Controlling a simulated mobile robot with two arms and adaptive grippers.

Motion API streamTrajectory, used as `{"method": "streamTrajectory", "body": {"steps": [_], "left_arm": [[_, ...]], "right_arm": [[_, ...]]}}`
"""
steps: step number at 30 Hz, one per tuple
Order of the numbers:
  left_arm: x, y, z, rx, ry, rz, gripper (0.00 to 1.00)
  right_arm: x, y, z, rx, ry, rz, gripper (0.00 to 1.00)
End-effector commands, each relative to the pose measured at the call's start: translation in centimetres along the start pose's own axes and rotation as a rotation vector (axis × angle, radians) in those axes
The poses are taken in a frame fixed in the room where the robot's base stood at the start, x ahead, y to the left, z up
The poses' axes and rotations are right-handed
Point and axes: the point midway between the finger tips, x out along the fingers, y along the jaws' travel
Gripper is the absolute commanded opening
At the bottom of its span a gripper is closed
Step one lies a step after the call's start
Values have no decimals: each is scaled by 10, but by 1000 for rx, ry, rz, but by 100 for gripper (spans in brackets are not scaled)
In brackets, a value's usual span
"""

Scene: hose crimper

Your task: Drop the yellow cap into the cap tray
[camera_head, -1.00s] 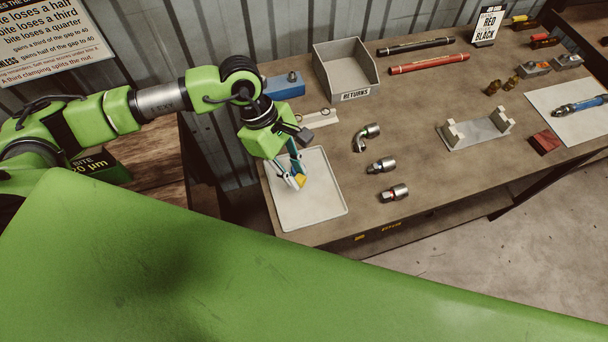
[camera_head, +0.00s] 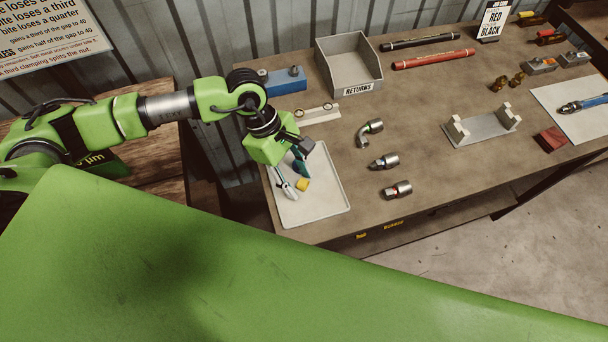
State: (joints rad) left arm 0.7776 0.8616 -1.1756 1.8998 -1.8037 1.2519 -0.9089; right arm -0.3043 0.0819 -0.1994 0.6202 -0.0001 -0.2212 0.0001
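The cap tray (camera_head: 322,207) is a shallow pale tray at the table's left front corner. The small yellow cap (camera_head: 302,185) shows over the tray's floor and appears to rest on it. My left gripper (camera_head: 296,179) reaches down over the tray, its fingers spread apart. One finger is left of the cap and the other is just behind it. The cap looks free of both fingers, though any light contact is too small to tell. My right gripper is not in view.
A grey RETURNS bin (camera_head: 349,68) stands behind the tray, with a blue block (camera_head: 285,82) to its left. Several metal fittings, including one elbow fitting (camera_head: 370,132), lie right of the tray. A grey cradle (camera_head: 481,128) stands farther right.

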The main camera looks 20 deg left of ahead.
Motion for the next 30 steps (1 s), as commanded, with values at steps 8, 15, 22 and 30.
{"method": "streamTrajectory", "body": {"steps": [8, 15, 22, 30], "left_arm": [[-13, 1, -1, 0, 2, 4, 37], [-61, 1, -1, 0, 2, 5, 37], [-103, 1, -1, 0, 1, 3, 37], [-120, 0, 0, 1, 0, 0, 37]], "right_arm": [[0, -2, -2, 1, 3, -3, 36], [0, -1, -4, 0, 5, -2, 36], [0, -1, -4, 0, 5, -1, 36], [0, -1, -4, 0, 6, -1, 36]]}}
